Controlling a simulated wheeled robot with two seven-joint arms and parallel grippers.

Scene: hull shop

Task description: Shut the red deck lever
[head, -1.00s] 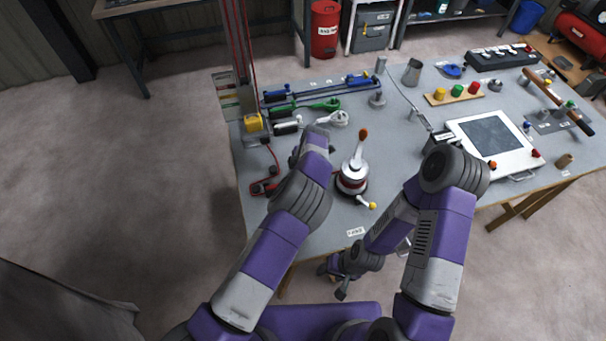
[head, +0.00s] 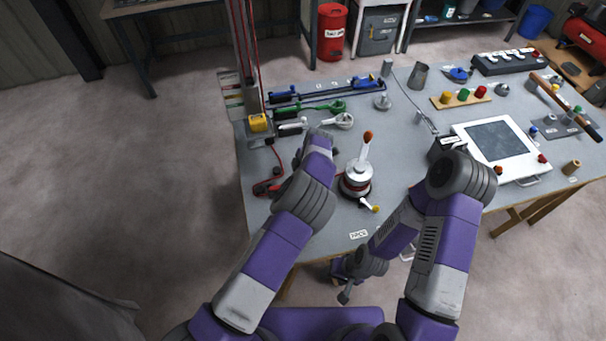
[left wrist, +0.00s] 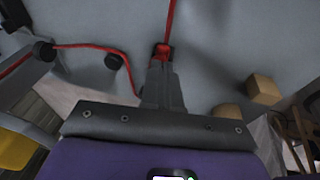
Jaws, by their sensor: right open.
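A red deck lever with dark fittings (head: 267,187) lies at the left edge of the grey bench, with a red line running up from it. My left arm reaches over the bench just right of it, and its forearm hides the left gripper's fingers in the head view. In the left wrist view the left gripper (left wrist: 162,62) shows as narrow grey fingers close together. A red piece shows at their tips; whether it is held or only touched is unclear. My right gripper (head: 346,290) is open and empty, low in front of the bench's near edge.
A silver winch with an orange-tipped handle (head: 357,178) stands close right of my left arm. Green (head: 325,107) and white (head: 340,121) levers lie beyond it. A white-framed panel (head: 500,148) is at the right. Floor left of the bench is clear.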

